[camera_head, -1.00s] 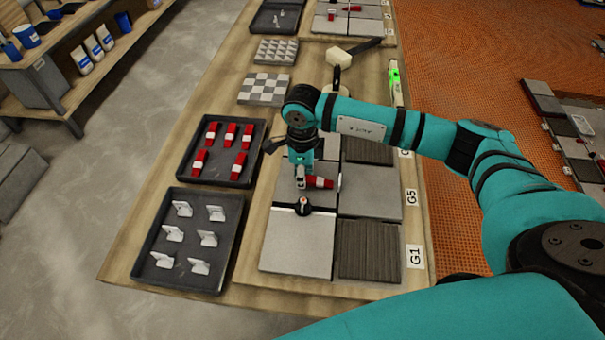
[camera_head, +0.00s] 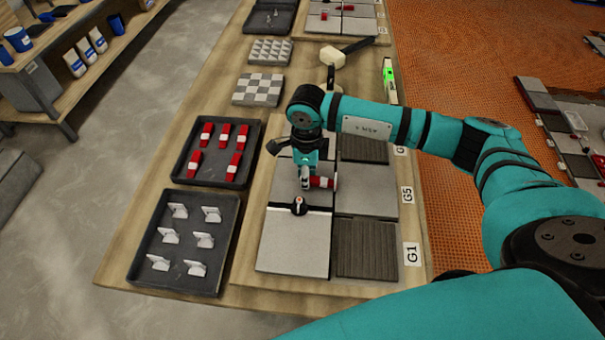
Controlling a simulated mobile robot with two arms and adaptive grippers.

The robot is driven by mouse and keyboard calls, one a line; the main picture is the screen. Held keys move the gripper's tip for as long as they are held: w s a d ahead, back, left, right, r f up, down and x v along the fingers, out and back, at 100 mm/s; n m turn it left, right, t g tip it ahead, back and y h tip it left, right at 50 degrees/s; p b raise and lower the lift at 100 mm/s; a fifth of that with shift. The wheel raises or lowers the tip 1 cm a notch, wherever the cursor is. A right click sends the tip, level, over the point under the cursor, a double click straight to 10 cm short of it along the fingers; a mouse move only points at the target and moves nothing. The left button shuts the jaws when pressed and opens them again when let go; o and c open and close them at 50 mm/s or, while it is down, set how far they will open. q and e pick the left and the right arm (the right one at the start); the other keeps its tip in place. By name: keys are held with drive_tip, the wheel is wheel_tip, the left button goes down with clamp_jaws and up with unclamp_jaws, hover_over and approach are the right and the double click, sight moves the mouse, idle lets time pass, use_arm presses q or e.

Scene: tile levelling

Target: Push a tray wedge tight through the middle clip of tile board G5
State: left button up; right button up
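Tile board G5, labelled at its right edge (camera_head: 407,195), has light tiles (camera_head: 365,200) and dark ribbed tiles. A red and white tray wedge (camera_head: 322,183) lies across the left column of tiles, its right end near the seam between the columns. A clip at that end is too small to make out clearly. My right gripper (camera_head: 305,185) points down at the wedge's left end and seems to touch it. Its fingers look close together, but their gap is hidden. My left gripper is out of view.
A black tray (camera_head: 176,167) holds several red wedges. Another black tray (camera_head: 137,268) holds several white clips. A mallet (camera_head: 332,56) and a green-lit level (camera_head: 389,82) lie beyond my arm. Patterned tile samples (camera_head: 264,90) sit at the back left.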

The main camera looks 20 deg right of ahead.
sight(318, 180)
drive_tip(key=shift+s+d, duration=0.35)
drive_tip(key=shift+d, duration=0.3)
drive_tip(key=shift+s+d, duration=0.35)
drive_tip(key=shift+d, duration=0.3)
idle(1.5)
drive_tip(key=o, duration=0.9)
drive_tip(key=shift+s, duration=0.1)
drive_tip(key=shift+r, duration=0.1)
wheel_tip(318, 180, up, 12)
drive_tip(key=shift+f, duration=0.1)
